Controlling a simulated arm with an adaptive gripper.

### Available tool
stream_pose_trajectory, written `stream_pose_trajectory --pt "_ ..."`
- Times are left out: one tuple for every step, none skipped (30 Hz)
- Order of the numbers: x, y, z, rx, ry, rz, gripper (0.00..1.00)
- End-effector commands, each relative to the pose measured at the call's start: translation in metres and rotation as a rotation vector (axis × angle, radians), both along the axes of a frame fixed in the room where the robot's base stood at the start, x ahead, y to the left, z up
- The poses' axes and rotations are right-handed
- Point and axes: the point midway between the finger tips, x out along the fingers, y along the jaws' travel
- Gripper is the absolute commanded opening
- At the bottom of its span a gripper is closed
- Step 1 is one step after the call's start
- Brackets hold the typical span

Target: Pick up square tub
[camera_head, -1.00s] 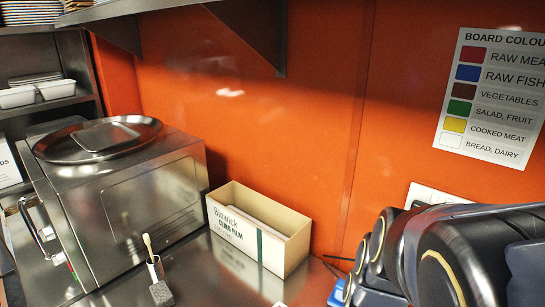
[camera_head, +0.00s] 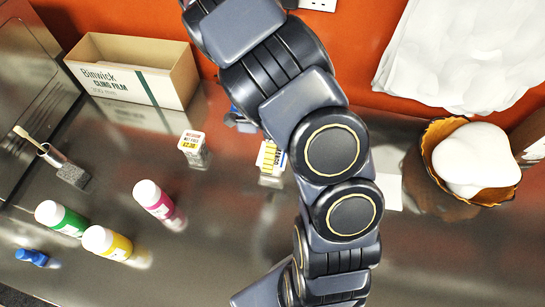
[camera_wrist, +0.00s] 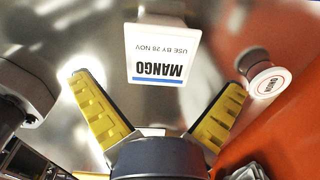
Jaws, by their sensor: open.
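A square tub (camera_wrist: 160,52) with a white label reading "MANGO, USE BY 28 NOV" and a blue stripe shows in the wrist view, upside down at top centre. My gripper (camera_wrist: 158,82) is open, with yellow-padded fingers spread to either side of the tub's near edge. No contact shows. In the head view my arm crosses the centre and my gripper is not seen. Two small labelled containers stand on the counter there, one in the open (camera_head: 193,149) and one partly behind my arm (camera_head: 270,160). I cannot tell which, if either, is the mango tub.
A steel counter (camera_head: 110,180) holds pink (camera_head: 153,199), green (camera_head: 62,217) and yellow (camera_head: 107,242) bottles at left. A cling film box (camera_head: 130,80) stands by the orange wall. A bowl (camera_head: 432,137) with white contents is at right. In the wrist view a round-capped item (camera_wrist: 268,82) is near the right finger.

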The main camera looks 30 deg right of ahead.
Motion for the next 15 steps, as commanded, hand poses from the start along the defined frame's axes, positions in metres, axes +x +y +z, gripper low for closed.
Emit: stream_pose_trajectory --pt "-0.001 0.001 -0.005 0.001 0.003 -0.001 1.0" --pt "0.0 0.001 -0.007 0.0 0.003 0.0 1.0" --pt "0.0 0.001 -0.01 0.002 0.004 0.001 1.0" --pt "0.0 0.002 -0.014 0.003 0.004 0.001 1.0" --pt "0.0 0.002 -0.018 0.005 0.005 0.0 1.0" --pt "0.0 0.003 -0.023 0.006 0.004 -0.001 1.0" --pt "0.001 0.002 -0.028 0.004 0.004 0.001 1.0" --pt "0.0 0.002 -0.033 0.003 0.006 0.0 1.0" --pt "0.0 0.003 -0.037 0.006 0.005 0.0 1.0" --pt "0.001 0.003 -0.04 0.007 0.003 0.0 1.0" --pt "0.001 0.003 -0.042 0.006 0.002 0.002 1.0" --pt "0.001 0.003 -0.045 0.005 0.001 0.001 1.0" --pt "0.002 0.002 -0.047 0.003 0.0 0.001 1.0" --pt "0.001 0.002 -0.049 0.002 0.001 0.001 1.0" --pt "0.001 0.002 -0.051 0.003 0.001 0.002 1.0"
